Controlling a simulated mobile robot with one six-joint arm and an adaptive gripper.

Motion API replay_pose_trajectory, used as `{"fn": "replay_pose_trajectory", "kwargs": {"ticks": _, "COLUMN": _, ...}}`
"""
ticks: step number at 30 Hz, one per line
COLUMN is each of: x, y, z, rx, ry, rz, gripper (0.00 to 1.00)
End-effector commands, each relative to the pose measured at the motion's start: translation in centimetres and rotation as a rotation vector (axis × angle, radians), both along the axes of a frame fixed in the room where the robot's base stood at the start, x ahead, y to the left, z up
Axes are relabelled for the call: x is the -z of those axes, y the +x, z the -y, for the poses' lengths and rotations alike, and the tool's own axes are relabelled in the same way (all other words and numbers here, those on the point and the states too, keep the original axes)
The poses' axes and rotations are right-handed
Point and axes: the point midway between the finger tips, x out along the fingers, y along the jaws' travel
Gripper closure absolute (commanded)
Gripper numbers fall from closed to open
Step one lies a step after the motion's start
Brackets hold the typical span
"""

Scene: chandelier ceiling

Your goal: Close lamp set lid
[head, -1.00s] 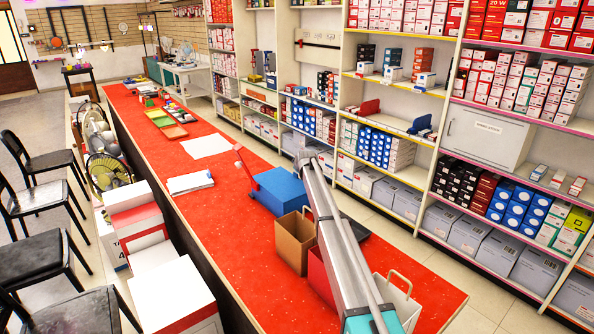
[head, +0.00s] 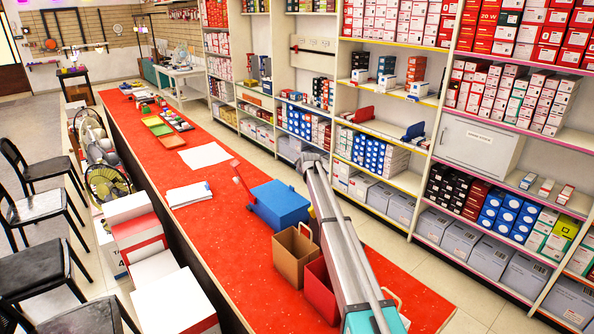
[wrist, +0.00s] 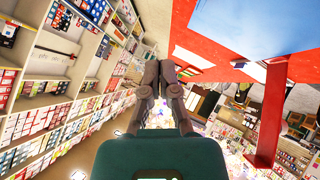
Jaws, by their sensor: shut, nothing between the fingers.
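A blue box (head: 281,203) stands on the red counter, with an upright, leaning red bar (head: 243,187) at its left end. It may be the lamp set, but I cannot tell which part is a lid. In the wrist view a blue surface (wrist: 240,28) fills the upper right, and a red bar (wrist: 268,120) hangs below it on the right. My gripper (wrist: 160,66) is shut and empty, with its fingers together and apart from the blue surface and the bar.
A brown paper bag (head: 292,258) and a red bag (head: 320,290) stand close beside my arm on the counter (head: 215,235). Papers (head: 204,155) lie farther back. Stocked shelves (head: 430,104) line the right, with an aisle between. Stools (head: 45,205) stand at the left.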

Motion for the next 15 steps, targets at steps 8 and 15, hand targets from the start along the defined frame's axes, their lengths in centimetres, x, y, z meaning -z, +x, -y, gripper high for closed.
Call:
{"fn": "replay_pose_trajectory", "kwargs": {"ticks": 8, "x": -1.9, "y": -1.4, "z": 1.2, "rx": 0.0, "ry": 0.0, "rz": 0.0, "gripper": 1.0}}
{"fn": "replay_pose_trajectory", "kwargs": {"ticks": 15, "x": -2.2, "y": -1.6, "z": 1.4, "rx": 0.0, "ry": 0.0, "rz": 0.0, "gripper": 1.0}}
